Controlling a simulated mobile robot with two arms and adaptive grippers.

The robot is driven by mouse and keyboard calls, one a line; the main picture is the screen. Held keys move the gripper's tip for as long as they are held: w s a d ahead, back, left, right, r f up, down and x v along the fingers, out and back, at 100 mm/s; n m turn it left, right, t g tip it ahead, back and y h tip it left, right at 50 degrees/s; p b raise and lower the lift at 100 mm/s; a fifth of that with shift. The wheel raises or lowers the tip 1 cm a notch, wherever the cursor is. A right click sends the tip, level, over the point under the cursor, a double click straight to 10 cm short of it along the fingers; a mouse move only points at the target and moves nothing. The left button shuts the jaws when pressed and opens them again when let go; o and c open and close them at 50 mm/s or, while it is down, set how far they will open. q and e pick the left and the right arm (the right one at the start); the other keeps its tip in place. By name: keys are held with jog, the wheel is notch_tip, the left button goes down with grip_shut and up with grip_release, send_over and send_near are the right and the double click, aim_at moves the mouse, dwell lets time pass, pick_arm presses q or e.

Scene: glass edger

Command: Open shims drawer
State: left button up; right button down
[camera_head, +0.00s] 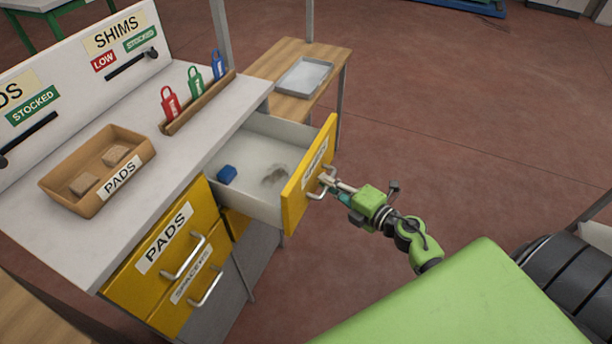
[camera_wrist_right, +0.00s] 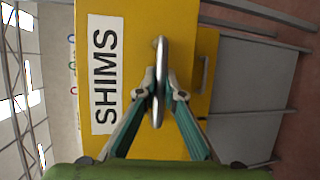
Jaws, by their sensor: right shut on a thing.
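The shims drawer (camera_head: 305,182) is yellow-fronted and stands pulled well out from the cabinet in the head view. My right gripper (camera_head: 329,184) is at the drawer's metal handle (camera_head: 318,190). In the right wrist view, the fingers (camera_wrist_right: 160,95) are closed around the handle bar (camera_wrist_right: 160,70), one on each side. My left gripper is not in view.
The PADS drawer (camera_head: 165,238) and SPACERS drawer (camera_head: 190,290) below the worktop are shut. A PADS bin (camera_head: 60,190) and a rack (camera_head: 190,115) with red, green and blue tags stand on top. A wooden table with a grey tray (camera_head: 304,76) stands behind the open drawer.

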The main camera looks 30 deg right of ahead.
jog(key=shift+s+d, duration=0.6)
jog(key=shift+s, duration=0.2)
jog(key=shift+s+d, duration=0.55)
jog(key=shift+s, duration=0.2)
jog(key=c, duration=2.4)
grip_release()
jog(key=v, duration=1.2)
jog(key=shift+f, duration=0.1)
